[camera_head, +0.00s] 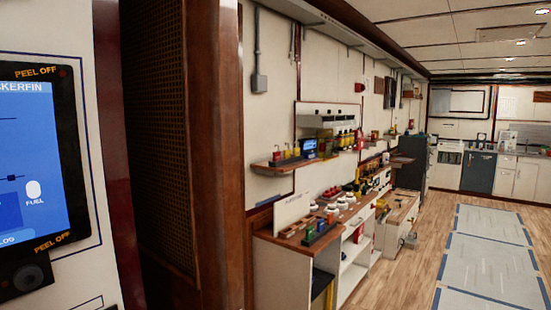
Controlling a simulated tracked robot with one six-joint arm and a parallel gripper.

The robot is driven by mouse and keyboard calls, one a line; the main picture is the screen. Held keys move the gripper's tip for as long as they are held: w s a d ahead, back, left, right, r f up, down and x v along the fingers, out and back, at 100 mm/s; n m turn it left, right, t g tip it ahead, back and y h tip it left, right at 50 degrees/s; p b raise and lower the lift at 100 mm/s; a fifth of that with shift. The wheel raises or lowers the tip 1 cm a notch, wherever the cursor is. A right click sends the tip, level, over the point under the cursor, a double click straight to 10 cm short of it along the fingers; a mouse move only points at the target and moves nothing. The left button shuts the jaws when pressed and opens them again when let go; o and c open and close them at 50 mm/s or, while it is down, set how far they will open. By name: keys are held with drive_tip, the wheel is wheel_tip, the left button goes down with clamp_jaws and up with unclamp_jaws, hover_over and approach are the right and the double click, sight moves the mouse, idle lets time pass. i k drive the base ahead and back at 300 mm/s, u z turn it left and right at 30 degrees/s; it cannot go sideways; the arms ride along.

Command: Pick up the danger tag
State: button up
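I cannot make out a danger tag for certain in the head view. Small red and yellow items (275,156) stand on the wall shelf (262,165), too small to identify. More small red, white and dark items (315,228) crowd the workbench top below it. My gripper is not in view.
The white workbench (283,276) runs along the wall. Wood floor (400,280) is open on the right, with grey mats (487,263) edged in blue. Cabinets (515,178) stand at the back.

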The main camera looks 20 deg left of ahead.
sight(277, 155)
drive_tip(key=z, duration=0.05)
drive_tip(key=i, duration=2.9)
drive_tip(key=u, duration=2.4)
